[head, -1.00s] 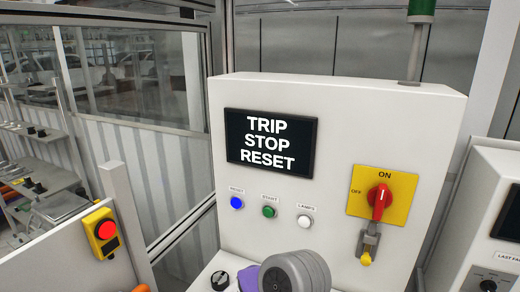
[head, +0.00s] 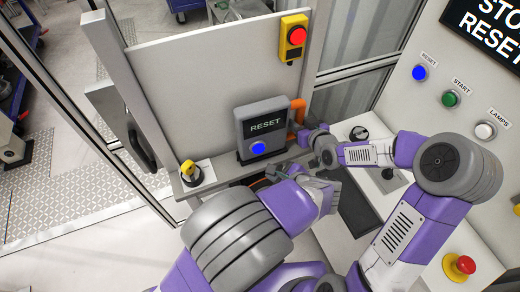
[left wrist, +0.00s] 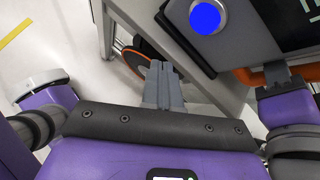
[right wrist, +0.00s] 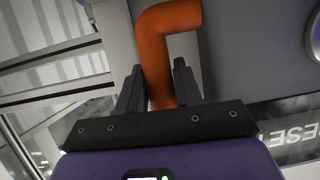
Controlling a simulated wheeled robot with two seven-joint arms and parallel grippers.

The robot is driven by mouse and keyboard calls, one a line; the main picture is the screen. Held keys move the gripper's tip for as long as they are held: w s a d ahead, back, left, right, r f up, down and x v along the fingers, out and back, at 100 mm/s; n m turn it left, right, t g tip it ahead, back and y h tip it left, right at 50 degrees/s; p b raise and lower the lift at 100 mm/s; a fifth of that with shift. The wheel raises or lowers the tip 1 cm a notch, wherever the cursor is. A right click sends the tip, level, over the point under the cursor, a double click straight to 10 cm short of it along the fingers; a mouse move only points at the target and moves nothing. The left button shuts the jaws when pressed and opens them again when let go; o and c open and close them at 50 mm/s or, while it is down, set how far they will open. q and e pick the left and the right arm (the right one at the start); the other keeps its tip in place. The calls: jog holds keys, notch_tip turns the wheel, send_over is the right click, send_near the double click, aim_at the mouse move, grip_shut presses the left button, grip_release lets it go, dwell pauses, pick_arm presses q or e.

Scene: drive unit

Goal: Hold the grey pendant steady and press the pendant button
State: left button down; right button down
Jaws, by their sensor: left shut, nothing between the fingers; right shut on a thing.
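The grey pendant (head: 284,139) stands upright on a ledge in the head view, with a RESET screen (head: 265,125) and a blue pendant button (head: 258,148). An orange handle (head: 299,108) is on its right side. My right gripper (head: 304,134) is shut on this handle; the right wrist view shows the orange bar (right wrist: 165,22) between its fingers (right wrist: 160,85). My left gripper (head: 280,172) is shut and empty, below and to the right of the button. In the left wrist view its closed fingers (left wrist: 162,72) are apart from the blue button (left wrist: 205,17).
A yellow key switch (head: 190,172) stands left of the pendant. A yellow box with a red button (head: 293,37) is on the panel above. A control cabinet (head: 405,95) and a red mushroom button (head: 465,264) are at right. My arms lie close together.

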pick_arm(q)
jog(key=shift+w+a, duration=0.3)
jog(key=shift+w, duration=0.6)
jog(key=shift+w+a, duration=0.25)
jog(key=shift+w, duration=0.7)
jog(key=shift+w+a, duration=0.3)
jog(key=shift+w, duration=0.6)
pick_arm(e)
jog(key=shift+r, duration=0.1)
pick_arm(q)
jog(key=shift+w, duration=0.1)
jog(key=shift+w+a, duration=0.1)
jog(key=shift+w, duration=0.15)
jog(key=shift+w+a, duration=0.2)
jog(key=shift+w, duration=0.45)
dwell(0.9)
jog(key=shift+s, duration=0.15)
jog(key=shift+s+d, duration=0.3)
jog(key=shift+s, duration=0.6)
jog(key=shift+s, duration=0.1)
jog(key=s, duration=0.1)
jog(key=s+d, duration=0.1)
jog(key=s, duration=0.2)
jog(key=shift+s+d, duration=0.25)
jog(key=shift+s, duration=0.05)
